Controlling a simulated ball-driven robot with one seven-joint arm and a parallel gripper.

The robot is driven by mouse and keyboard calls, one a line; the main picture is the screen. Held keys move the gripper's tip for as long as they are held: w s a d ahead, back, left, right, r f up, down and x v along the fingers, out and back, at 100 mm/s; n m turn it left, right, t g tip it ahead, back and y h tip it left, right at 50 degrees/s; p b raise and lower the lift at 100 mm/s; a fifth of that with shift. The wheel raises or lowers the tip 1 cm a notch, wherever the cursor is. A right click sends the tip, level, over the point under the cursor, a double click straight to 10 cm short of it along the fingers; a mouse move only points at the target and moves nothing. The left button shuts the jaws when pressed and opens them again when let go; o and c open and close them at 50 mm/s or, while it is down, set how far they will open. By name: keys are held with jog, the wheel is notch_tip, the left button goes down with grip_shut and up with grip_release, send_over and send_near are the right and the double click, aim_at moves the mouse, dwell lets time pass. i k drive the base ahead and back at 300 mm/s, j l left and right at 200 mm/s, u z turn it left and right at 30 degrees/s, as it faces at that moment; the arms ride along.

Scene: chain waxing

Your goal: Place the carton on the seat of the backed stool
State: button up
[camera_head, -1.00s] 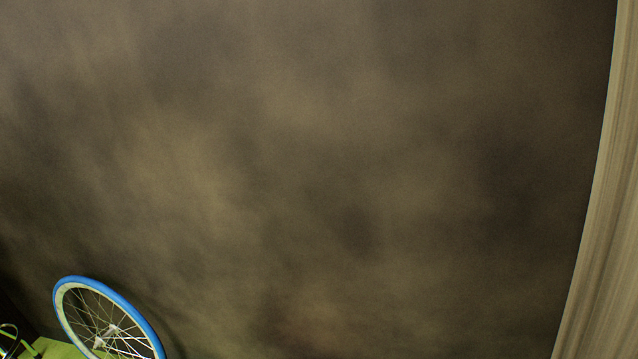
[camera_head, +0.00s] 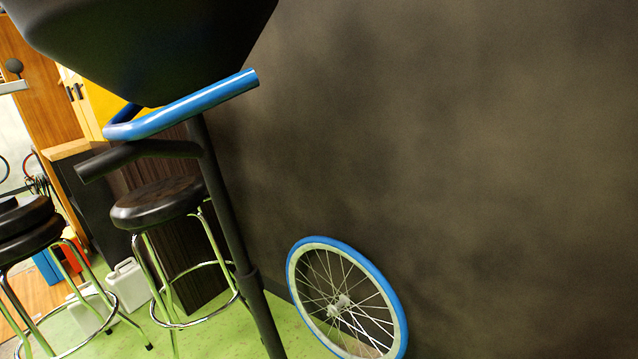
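My gripper does not show in this view. Two stools with dark round seats and chrome legs stand at the left. The nearer-to-centre stool (camera_head: 160,202) shows a plain round seat and no backrest. The other stool (camera_head: 28,238) is cut by the left edge; a second dark padded piece shows just above its seat, and I cannot tell whether that is a backrest. I cannot make out a carton for sure.
A dark post (camera_head: 226,205) with a blue tube (camera_head: 190,106) and a large dark shape (camera_head: 150,45) rises close in front. A blue-tyred wheel (camera_head: 345,300) stands by the dark wall (camera_head: 480,150). White jugs (camera_head: 128,284) stand on the green floor (camera_head: 235,335) behind the stools.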

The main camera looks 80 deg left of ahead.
aim_at(146, 191)
jog(key=k+j+u, duration=0.25)
jog(key=j+u, duration=0.2)
jog(key=j, duration=0.5)
jog(key=k+j+u, duration=0.15)
jog(key=j+u, duration=0.35)
jog(key=j, duration=0.5)
jog(key=j+u, duration=0.45)
jog(key=j, duration=0.55)
jog(key=i+j+u, duration=0.5)
jog(key=i+j, duration=0.05)
jog(key=j, duration=0.15)
